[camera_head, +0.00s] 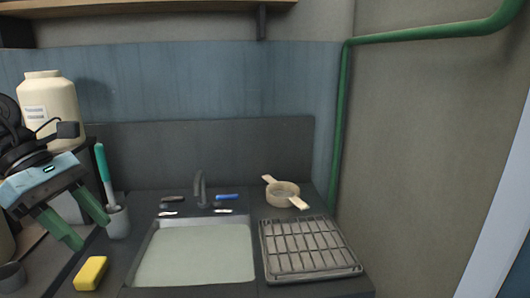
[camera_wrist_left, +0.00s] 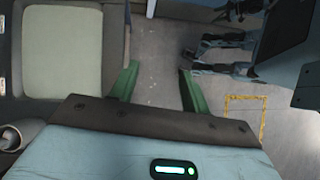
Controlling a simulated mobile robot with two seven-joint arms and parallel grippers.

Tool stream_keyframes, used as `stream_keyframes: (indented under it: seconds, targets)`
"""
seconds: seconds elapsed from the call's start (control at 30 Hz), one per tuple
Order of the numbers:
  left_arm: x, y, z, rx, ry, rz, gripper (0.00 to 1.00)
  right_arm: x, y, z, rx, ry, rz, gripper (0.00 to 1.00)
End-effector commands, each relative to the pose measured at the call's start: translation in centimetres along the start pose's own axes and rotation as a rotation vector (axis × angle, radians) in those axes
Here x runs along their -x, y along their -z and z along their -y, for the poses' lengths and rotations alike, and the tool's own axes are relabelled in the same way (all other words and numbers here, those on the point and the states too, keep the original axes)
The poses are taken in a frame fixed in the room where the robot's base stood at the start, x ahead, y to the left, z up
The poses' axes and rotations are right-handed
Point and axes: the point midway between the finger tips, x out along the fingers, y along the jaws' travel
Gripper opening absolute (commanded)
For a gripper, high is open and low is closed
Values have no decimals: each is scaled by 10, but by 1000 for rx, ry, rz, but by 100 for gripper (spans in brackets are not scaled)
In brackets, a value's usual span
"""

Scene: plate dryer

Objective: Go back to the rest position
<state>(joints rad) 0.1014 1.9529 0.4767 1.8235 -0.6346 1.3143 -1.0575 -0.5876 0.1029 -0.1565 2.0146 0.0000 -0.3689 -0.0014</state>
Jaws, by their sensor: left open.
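My left gripper (camera_head: 92,233) is at the left edge of the head view, in front of the wall and left of the sink. Its two green fingers are spread apart with nothing between them. In the left wrist view the fingers (camera_wrist_left: 158,70) also stand apart, with bare grey floor showing between them. The metal drying rack (camera_head: 310,250) lies on the counter right of the sink, and it is empty. No plate shows in either view. My right gripper does not show clearly in either view.
The sink (camera_head: 195,252) has a dark tap (camera_head: 200,188). Near the left gripper are a grey cup (camera_head: 118,224) with a teal-handled brush, a yellow sponge (camera_head: 91,273) and a cream jar (camera_head: 52,105). A wooden strainer (camera_head: 284,194) sits behind the rack.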

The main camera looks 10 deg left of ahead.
Motion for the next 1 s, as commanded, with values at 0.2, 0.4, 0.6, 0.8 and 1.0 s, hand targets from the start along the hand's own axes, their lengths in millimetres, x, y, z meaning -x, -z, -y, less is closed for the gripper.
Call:
stream_keyframes:
  seconds: [0.2, 0.4, 0.6, 0.8, 1.0]
  targets:
    - [-41, 41, -14, 411, -28, 403, 47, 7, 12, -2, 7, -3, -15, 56]
    - [-80, 84, -20, 842, -30, 733, 47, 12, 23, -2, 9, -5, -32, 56]
    - [-127, 132, -12, 1310, -8, 1029, 47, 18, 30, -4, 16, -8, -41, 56]
    - [-186, 181, 15, 1811, 37, 1289, 47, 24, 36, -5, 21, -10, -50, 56]
    - [-256, 217, 64, 2334, 104, 1503, 47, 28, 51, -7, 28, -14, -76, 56]
